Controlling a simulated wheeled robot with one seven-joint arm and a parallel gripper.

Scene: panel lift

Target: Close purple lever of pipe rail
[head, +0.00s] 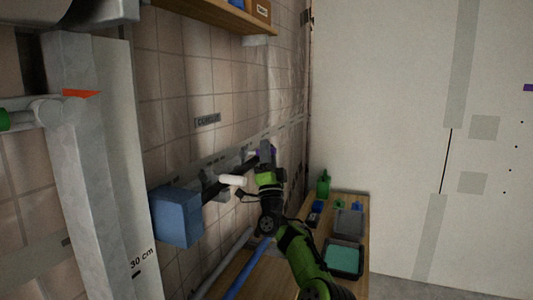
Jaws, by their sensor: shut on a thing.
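A pipe rail (217,187) runs along the tiled wall. A small purple lever (272,151) shows on it right at my gripper (265,151). My green and dark arm reaches up from the lower right, and its end is at the wall beside the rail. The gripper is shut on the purple lever, as far as the small view shows. Most of the lever is hidden behind the fingers, so its exact angle cannot be told. A white cylinder (232,181) sticks out from the rail just left of the gripper.
A blue box (176,216) is on the wall at the left end of the rail. A wooden bench (357,206) below holds trays (344,259) and a green bottle (323,183). A shelf (222,17) hangs above. A grey post (80,160) stands at left.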

